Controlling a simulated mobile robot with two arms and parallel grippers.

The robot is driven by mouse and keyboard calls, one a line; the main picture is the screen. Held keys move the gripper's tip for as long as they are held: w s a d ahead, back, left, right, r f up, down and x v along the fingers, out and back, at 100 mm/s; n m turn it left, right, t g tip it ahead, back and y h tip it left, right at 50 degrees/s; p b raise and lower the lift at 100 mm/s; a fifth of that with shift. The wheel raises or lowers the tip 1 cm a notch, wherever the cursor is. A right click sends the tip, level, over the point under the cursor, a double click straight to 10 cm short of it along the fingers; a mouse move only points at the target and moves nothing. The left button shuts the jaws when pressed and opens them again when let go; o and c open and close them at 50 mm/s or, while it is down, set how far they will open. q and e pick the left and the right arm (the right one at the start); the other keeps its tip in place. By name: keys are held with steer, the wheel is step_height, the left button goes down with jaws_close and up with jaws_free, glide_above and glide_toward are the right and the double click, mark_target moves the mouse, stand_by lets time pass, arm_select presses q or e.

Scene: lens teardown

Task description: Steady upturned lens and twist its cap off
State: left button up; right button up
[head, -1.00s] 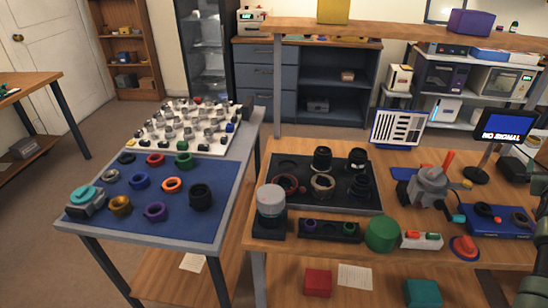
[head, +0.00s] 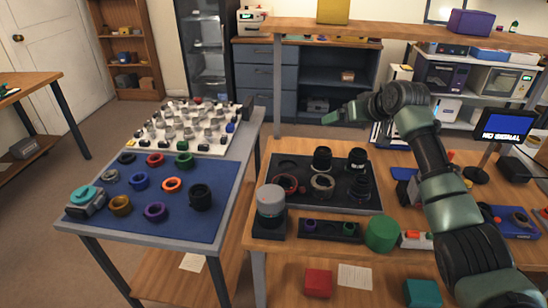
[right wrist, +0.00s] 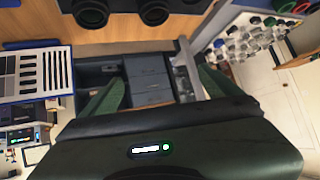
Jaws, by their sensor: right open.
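A dark cylinder with a light grey top (head: 271,197), which looks like the upturned lens with its cap, stands on a black base (head: 268,228) at the near left of the wooden bench. Several dark lens parts stand in a black tray (head: 345,203) behind it, including a black lens (head: 322,158). My right gripper (head: 331,118) is raised beyond the tray, well apart from the grey-topped cylinder. In the right wrist view its fingers (right wrist: 160,88) are spread with nothing between them. My left gripper is out of view.
A green cylinder (head: 382,234) and a dark tray with small rings (head: 330,228) are near the bench's front edge. A table with a blue mat (head: 222,178) and coloured rings stands left, across a gap. A shelf (head: 400,32) runs above the bench's back.

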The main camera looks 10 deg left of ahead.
steer(key=s+a+n+g, duration=0.35)
steer(key=s+a, duration=0.55)
steer(key=a, duration=0.4)
steer(key=n+g+h, duration=0.2)
steer(key=g+h, duration=0.2)
steer(key=g, duration=0.1)
glide_toward(270, 193)
steer(key=shift+m+t, duration=0.25)
steer(key=f, duration=1)
steer(key=shift+w+a+f, duration=0.1)
steer(key=shift+w+a, duration=0.1)
steer(key=shift+a, duration=0.1)
